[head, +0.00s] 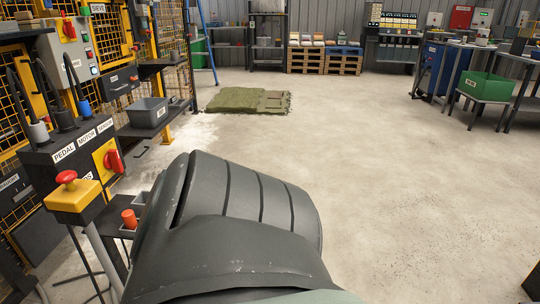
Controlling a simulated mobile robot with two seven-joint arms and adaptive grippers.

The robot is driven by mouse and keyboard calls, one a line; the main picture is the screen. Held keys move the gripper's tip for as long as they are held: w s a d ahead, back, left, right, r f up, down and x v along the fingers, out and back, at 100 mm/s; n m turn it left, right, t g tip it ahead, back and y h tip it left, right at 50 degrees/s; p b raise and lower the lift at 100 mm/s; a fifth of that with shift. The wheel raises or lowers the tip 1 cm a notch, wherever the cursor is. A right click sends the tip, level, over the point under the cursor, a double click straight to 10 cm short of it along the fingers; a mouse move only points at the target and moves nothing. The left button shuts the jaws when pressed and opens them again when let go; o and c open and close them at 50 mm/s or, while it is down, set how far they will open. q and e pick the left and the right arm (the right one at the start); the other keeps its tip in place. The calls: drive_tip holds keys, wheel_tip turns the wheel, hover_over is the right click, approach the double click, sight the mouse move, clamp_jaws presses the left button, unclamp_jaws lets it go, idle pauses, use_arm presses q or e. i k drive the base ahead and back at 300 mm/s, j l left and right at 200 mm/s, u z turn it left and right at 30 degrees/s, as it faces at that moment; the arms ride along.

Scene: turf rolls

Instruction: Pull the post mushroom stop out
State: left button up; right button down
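The post mushroom stop (66,177) is a red mushroom button on top of a yellow box (72,202) at the lower left of the head view. The box sits on a tilted grey post (102,258). I cannot tell from here whether the button is pressed in or out. A large dark grey link of my own arm fills the lower middle, to the right of the post. Neither of my grippers shows in the view.
Behind the post stands a dark control box (70,150) with a red rotary switch (113,160) on a yellow plate. An orange-red cylinder (129,218) stands right of the post. A grey bin (148,112) and turf (248,100) lie beyond.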

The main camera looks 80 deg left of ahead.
sight(66, 177)
drive_tip(key=l+u, duration=0.15)
drive_tip(key=u, duration=3.35)
